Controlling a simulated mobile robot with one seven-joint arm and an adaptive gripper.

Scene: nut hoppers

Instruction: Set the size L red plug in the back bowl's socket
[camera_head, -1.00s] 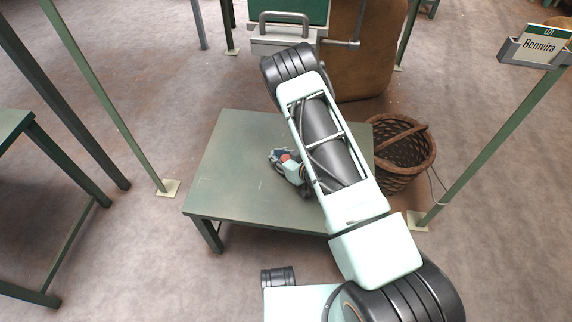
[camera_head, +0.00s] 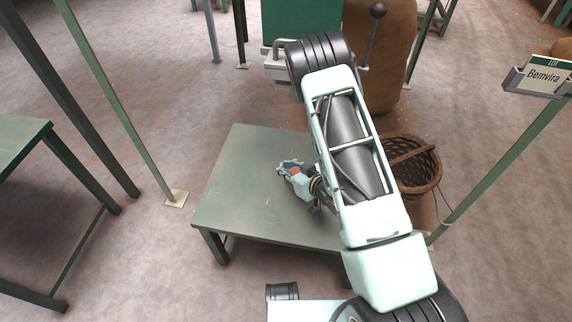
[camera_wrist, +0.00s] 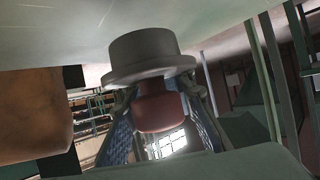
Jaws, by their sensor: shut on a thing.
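The red plug (camera_head: 295,171) is held in my gripper (camera_head: 289,168), which is over the low green table (camera_head: 245,165) in the head view. The wrist view shows the plug's red body (camera_wrist: 156,112) between the two blue-lined fingers of my gripper (camera_wrist: 157,94). A grey flanged, round part (camera_wrist: 142,48) is in line with the red body, at its far end from the palm; I cannot tell whether it belongs to the plug. The gripper is shut on the plug. No bowl or socket can be made out in either view. My arm hides the table's right part.
A wicker basket (camera_head: 412,165) stands on the floor right of the table. Behind are a brown sack (camera_head: 385,60) and a green-panelled machine (camera_head: 285,22) with a black-knobbed lever (camera_head: 370,38). Posts stand left and right, one bearing a "Bemvira" sign (camera_head: 545,77).

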